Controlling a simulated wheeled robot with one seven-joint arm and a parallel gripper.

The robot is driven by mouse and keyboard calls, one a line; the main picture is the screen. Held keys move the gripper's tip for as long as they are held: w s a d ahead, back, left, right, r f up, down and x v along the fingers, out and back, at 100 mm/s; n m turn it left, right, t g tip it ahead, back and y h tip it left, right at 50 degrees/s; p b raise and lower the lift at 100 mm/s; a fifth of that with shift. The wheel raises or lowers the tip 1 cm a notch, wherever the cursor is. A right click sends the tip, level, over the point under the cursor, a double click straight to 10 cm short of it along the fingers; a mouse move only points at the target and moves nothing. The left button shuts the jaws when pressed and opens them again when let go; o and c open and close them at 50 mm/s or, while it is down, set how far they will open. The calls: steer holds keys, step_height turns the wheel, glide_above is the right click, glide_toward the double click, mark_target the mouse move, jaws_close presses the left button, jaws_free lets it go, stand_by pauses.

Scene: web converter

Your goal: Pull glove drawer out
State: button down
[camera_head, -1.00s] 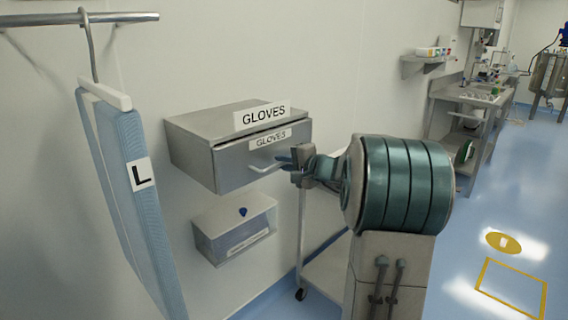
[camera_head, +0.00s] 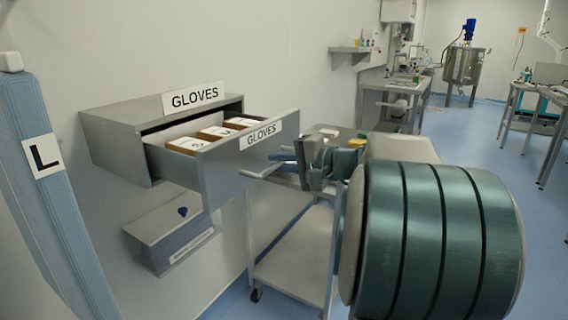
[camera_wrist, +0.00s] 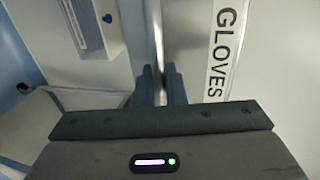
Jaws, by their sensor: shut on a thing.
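The grey glove drawer (camera_head: 222,163) stands pulled out from its wall cabinet (camera_head: 112,132), and its front bears a GLOVES label (camera_head: 261,134). Several boxes (camera_head: 215,133) with white tops show inside the open drawer. My gripper (camera_head: 284,161) is at the bar handle (camera_head: 262,172) on the drawer front, shut on it. In the wrist view my two blue fingers (camera_wrist: 161,84) close around the handle bar (camera_wrist: 158,38), with the GLOVES label to their right. The exact contact is partly hidden by my gripper in the head view.
A wheeled cart (camera_head: 290,265) stands under my arm, right of the drawer. A lower wall box (camera_head: 172,232) hangs below the cabinet. A blue garment (camera_head: 45,200) marked L hangs at the left. Open blue floor (camera_head: 470,150) lies at the right.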

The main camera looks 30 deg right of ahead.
steer(key=shift+s+d, duration=0.2)
steer(key=shift+s, duration=0.3)
steer(key=c, duration=1.6)
jaws_free()
steer(key=shift+d, duration=0.1)
steer(key=v, duration=1.3)
steer(key=shift+s+d+p, duration=0.2)
steer(key=shift+s+p, duration=0.1)
